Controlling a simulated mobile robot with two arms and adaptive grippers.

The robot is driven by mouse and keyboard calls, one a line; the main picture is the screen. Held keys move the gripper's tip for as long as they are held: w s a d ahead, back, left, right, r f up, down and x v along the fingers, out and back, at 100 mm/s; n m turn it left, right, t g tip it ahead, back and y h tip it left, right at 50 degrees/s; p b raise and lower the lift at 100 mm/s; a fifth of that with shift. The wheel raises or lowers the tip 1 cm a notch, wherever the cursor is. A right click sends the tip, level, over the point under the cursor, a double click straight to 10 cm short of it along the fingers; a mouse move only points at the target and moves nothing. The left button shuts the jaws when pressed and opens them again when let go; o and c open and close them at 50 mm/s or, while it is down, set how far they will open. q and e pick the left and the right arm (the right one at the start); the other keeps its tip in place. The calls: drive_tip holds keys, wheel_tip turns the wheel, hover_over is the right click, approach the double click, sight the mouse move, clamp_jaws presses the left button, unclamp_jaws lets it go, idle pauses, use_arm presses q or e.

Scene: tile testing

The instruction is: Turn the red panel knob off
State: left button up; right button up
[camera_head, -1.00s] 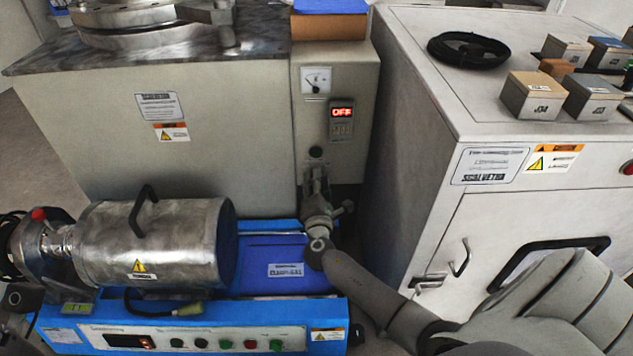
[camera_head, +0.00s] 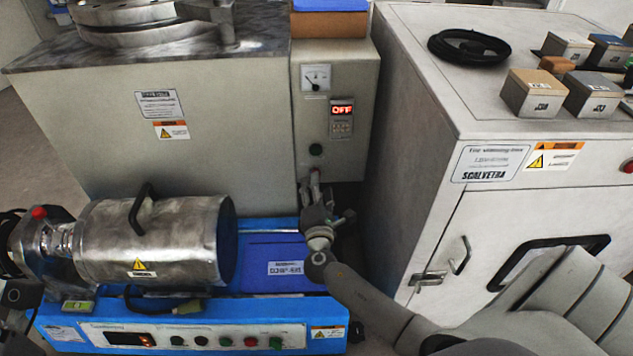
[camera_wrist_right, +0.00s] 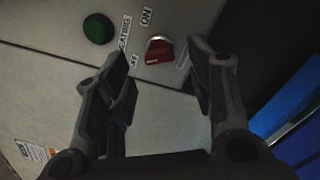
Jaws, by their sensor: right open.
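The red panel knob (camera_wrist_right: 158,50) shows in the right wrist view on a grey panel, beside a printed ON label (camera_wrist_right: 147,16) and a partly hidden OFF label (camera_wrist_right: 135,60). Its exact pointing direction is hard to tell. My right gripper (camera_wrist_right: 160,75) is open, with one finger at each side of the view and the knob between and beyond the tips; no contact is visible. The red panel display (camera_head: 341,109) reads OFF.
A green button (camera_head: 316,150) is above my right gripper and also shows in the wrist view (camera_wrist_right: 98,28). A blue machine (camera_head: 215,313) with a metal drum (camera_head: 160,240) is at lower left. A white cabinet (camera_head: 415,150) stands close on the right.

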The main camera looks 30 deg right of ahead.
drive_tip(key=v, duration=0.8)
drive_tip(key=shift+s, duration=0.15)
drive_tip(key=shift+a, duration=0.15)
